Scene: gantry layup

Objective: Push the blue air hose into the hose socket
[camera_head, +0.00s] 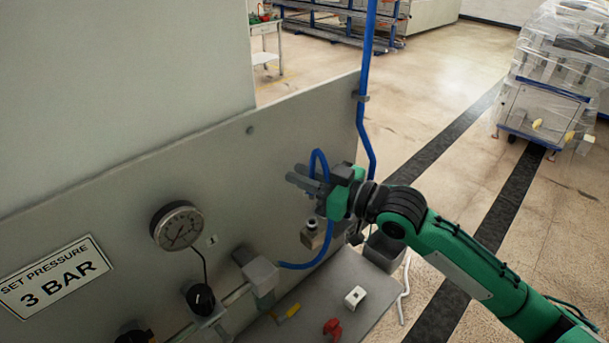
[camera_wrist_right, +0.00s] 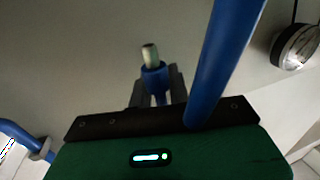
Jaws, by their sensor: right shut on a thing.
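My right gripper (camera_head: 306,180) is in front of the grey panel. In the right wrist view its fingers (camera_wrist_right: 158,84) are shut around the blue air hose (camera_wrist_right: 155,76) just behind its end. A bare metal-coloured tip (camera_wrist_right: 150,53) sticks out past the fingers, clear of anything. In the head view the hose (camera_head: 325,246) runs from a grey block on the panel and loops up over the gripper. A small tan fitting with a dark round top (camera_head: 312,234), possibly the hose socket, sits just below the gripper, apart from the hose tip. My left gripper is not in view.
A pressure gauge (camera_head: 178,226), a black knob (camera_head: 200,299) and a grey block (camera_head: 262,277) are on the panel at left. A fixed blue pipe (camera_head: 363,120) runs along its right edge. A shelf (camera_head: 378,291) below holds small white, red and yellow parts.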

